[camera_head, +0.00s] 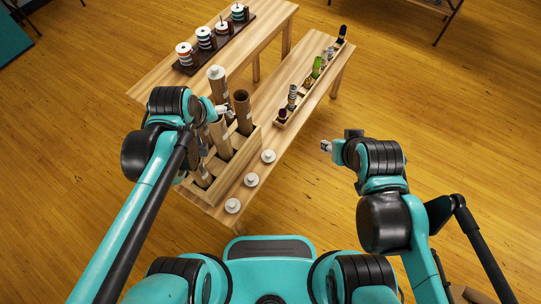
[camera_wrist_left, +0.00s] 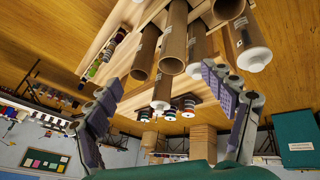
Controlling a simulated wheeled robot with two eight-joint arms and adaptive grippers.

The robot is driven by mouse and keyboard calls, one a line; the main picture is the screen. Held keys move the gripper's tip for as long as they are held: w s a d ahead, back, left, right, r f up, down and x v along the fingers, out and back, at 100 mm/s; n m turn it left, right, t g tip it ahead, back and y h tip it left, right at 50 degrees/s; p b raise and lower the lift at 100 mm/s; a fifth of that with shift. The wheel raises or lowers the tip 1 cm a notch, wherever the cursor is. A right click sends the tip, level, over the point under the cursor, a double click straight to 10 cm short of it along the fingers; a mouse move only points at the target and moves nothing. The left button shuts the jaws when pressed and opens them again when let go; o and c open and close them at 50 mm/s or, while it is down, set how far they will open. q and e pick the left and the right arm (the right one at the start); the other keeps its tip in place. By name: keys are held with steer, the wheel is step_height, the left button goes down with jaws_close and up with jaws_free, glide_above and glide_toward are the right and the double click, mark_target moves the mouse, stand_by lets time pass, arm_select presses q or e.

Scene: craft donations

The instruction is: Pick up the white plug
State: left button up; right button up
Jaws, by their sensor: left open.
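Several white plugs are in view. Three lie apart in a row on the table's near side in the head view: the far one (camera_head: 268,156), the middle one (camera_head: 251,180) and the near one (camera_head: 232,205). Another white plug (camera_head: 216,72) caps a cardboard tube in the wooden crate. The left wrist view shows a white plug (camera_wrist_left: 254,58) on a tube end near the right finger, and a second one (camera_wrist_left: 160,105) lower down. My left gripper (camera_wrist_left: 168,98) is open over the crate, with no object clearly held. My right gripper (camera_head: 326,147) is right of the table; its jaws are too small to read.
The wooden crate (camera_head: 240,165) holds several upright tubes, including an open one (camera_head: 243,110), close around my left gripper. A narrow rack (camera_head: 300,100) of small bottles stands farther back. Thread spools (camera_head: 206,38) stand on another table.

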arm_select(q)
steer(key=w+d+f+n+g+b, duration=0.2)
steer(key=w+d+f+n, duration=0.3)
steer(key=w+f, duration=0.4)
steer(key=n+g+h+b, duration=0.1)
steer(key=n+g+b, duration=0.15)
steer(key=n, duration=0.75)
glide_above(268, 154)
step_height(268, 154, down, 27)
steer(key=shift+n+g, duration=0.3)
steer(key=shift+g, duration=0.05)
steer(key=f+b, duration=0.1)
steer(key=f, duration=0.2)
steer(key=f+b, duration=0.1)
steer(key=f, duration=0.1)
steer(key=a+f+b, duration=0.1)
steer(key=f, duration=0.2)
steer(key=shift+f, duration=0.3)
steer(key=f+b, duration=0.1)
steer(key=f, duration=0.3)
steer(key=d+f+b, duration=0.1)
steer(key=f, duration=0.2)
steer(key=shift+w+d+b, duration=0.1)
steer(key=shift+b, duration=0.25)
steer(key=shift+r, duration=0.15)
steer(key=c, duration=0.9)
steer(key=shift+o, duration=0.2)
